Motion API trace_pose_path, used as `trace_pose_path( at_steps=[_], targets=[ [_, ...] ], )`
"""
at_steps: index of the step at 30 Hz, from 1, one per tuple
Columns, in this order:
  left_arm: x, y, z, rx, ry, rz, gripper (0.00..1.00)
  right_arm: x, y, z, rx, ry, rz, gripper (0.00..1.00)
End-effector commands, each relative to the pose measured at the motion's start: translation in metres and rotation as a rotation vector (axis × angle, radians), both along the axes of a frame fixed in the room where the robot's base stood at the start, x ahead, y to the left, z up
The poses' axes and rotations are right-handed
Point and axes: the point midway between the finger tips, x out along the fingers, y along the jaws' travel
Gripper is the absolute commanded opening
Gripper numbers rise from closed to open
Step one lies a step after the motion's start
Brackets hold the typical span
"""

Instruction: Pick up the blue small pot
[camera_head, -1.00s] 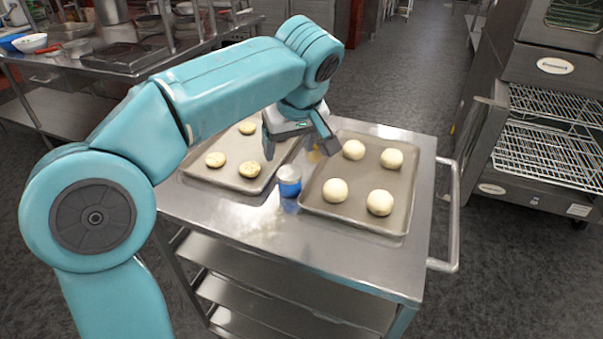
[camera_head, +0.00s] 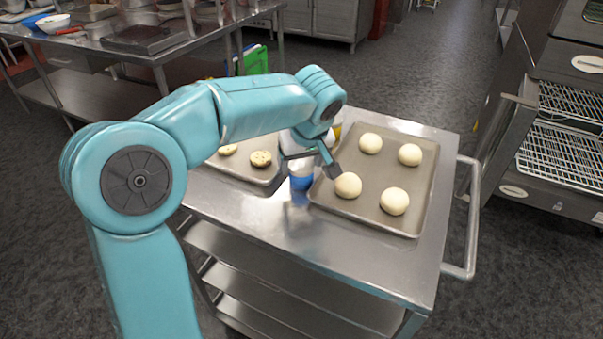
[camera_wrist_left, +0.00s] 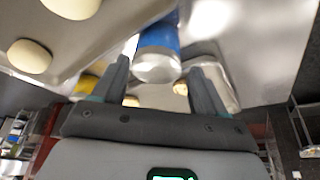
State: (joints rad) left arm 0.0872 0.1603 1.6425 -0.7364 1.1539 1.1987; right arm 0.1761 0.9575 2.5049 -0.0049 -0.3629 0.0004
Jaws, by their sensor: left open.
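The blue small pot (camera_head: 301,183), a small cylinder with a blue band and a pale top, stands upright on the metal cart top (camera_head: 270,215) between two baking trays. My left gripper (camera_head: 308,162) is open at the pot's upper part and hides some of its top. In the left wrist view the pot (camera_wrist_left: 160,38) shows just beyond the open fingertips (camera_wrist_left: 158,70), roughly centred between them. I cannot tell whether a finger touches it. My right gripper is not in view.
A tray (camera_head: 385,226) with pale dough balls lies close right of the pot. Another tray (camera_head: 238,171) with speckled rounds lies left. A yellow item (camera_head: 337,132) is behind the gripper. The cart's front strip is clear. An open oven (camera_head: 560,140) stands at right.

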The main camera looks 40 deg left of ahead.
Motion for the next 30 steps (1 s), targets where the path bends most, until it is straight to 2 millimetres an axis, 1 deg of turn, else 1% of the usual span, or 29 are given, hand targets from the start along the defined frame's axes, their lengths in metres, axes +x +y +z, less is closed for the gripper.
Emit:
trace_pose_path(
  at_steps=[6, 9, 12, 17, 20, 21, 22, 30],
  targets=[
    [0.01, 0.011, -0.033, 0.001, 0.005, 0.001, 0.72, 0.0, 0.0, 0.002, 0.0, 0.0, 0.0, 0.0],
    [0.013, 0.014, -0.042, 0.0, 0.004, 0.0, 0.72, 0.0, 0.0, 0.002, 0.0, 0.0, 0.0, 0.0],
    [0.014, 0.016, -0.045, 0.0, 0.002, 0.001, 0.72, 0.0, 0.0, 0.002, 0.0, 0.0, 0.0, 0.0],
    [0.014, 0.016, -0.045, 0.0, 0.002, 0.001, 0.72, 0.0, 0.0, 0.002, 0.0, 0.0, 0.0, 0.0],
    [0.014, 0.015, -0.045, 0.0, 0.002, 0.001, 0.43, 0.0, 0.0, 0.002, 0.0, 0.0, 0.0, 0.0],
    [0.014, 0.015, -0.045, 0.0, 0.002, 0.001, 0.3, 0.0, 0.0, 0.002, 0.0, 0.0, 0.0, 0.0],
    [0.014, 0.015, -0.045, 0.0, 0.002, -0.001, 0.28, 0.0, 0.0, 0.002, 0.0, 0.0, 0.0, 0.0],
    [0.014, 0.016, -0.043, 0.0, 0.001, 0.0, 0.28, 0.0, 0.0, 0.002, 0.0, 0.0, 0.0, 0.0]
  ],
)
